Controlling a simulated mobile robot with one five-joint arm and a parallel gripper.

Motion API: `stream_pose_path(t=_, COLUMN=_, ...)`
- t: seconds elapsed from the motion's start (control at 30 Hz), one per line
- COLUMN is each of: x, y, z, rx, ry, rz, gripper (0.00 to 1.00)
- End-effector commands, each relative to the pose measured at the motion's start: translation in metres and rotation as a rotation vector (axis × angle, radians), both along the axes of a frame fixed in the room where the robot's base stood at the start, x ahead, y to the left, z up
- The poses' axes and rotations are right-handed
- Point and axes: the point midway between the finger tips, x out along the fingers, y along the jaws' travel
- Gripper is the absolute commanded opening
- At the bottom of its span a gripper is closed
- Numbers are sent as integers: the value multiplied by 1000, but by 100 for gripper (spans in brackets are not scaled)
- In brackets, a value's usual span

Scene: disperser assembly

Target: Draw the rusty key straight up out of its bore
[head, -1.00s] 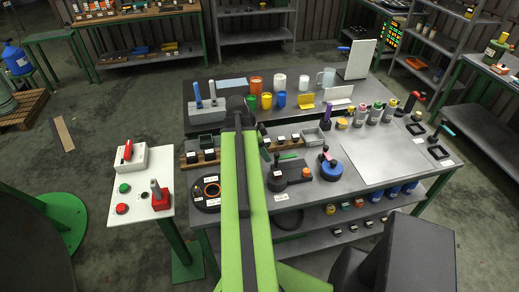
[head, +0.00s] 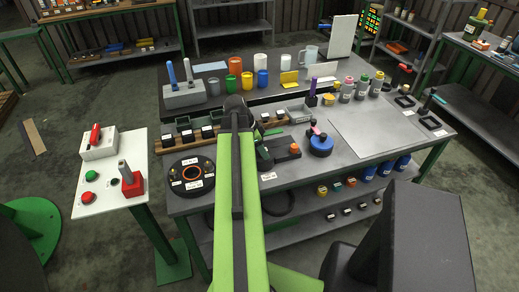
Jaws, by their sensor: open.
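I cannot pick out the rusty key or its bore for certain at this size. A round black fixture (head: 176,187) with small labels lies at the left front of the grey workbench (head: 290,178). My green arm reaches from the bottom middle over the bench, to the right of this fixture. Its dark far joint shows above the bench. My gripper is hidden behind the arm, so its jaws and anything near them do not show.
A white side table (head: 110,195) with buttons and a red lever block (head: 132,184) stands left. A blue round piece (head: 320,146) stands right of my arm. A bare plate (head: 375,132) lies right.

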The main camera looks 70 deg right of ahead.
Motion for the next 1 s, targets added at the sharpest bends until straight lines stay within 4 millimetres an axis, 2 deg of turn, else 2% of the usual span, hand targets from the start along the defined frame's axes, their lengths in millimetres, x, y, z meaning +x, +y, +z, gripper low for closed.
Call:
stream_pose_path(t=0.13, x=0, y=0, z=1, rx=0, ry=0, rz=0, gripper=48)
stream_pose_path(t=0.5, x=1, y=0, z=1, rx=0, ry=0, rz=1, gripper=0)
stream_pose_path(t=0.8, x=1, y=0, z=1, rx=0, ry=0, rz=2, gripper=0)
stream_pose_path(t=1.0, x=1, y=1, z=10, rx=0, ry=0, rz=2, gripper=0)
